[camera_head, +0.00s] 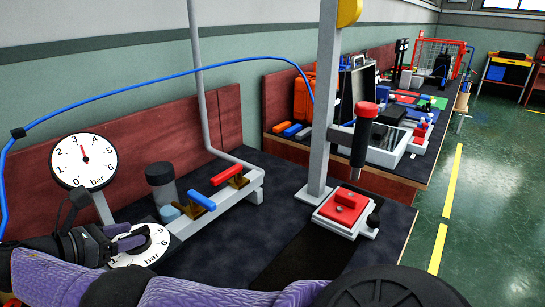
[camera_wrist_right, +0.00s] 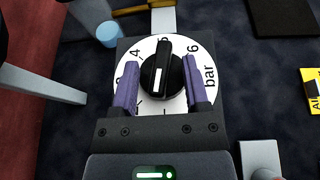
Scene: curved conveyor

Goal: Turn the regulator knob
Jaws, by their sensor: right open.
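The regulator knob (camera_wrist_right: 162,70) is black with a white pointer mark, set in the middle of a white numbered dial (camera_wrist_right: 179,47). In the right wrist view its mark points down, towards my gripper's palm. My right gripper (camera_wrist_right: 161,80) is open, with one purple finger on each side of the knob and a visible gap to it on both sides. In the head view my right gripper (camera_head: 126,239) reaches over the dial (camera_head: 146,255) at lower left and mostly hides the knob. The pressure gauge (camera_head: 84,161) stands behind, its red needle pointing up near 3. My left gripper is out of view.
A grey rack with red (camera_head: 227,174) and blue (camera_head: 202,200) handled valves and a dark-topped cylinder (camera_head: 161,184) stand close behind the dial. A blue hose (camera_head: 150,79) arches overhead. A post (camera_head: 322,110) and red block (camera_head: 343,207) stand to the right.

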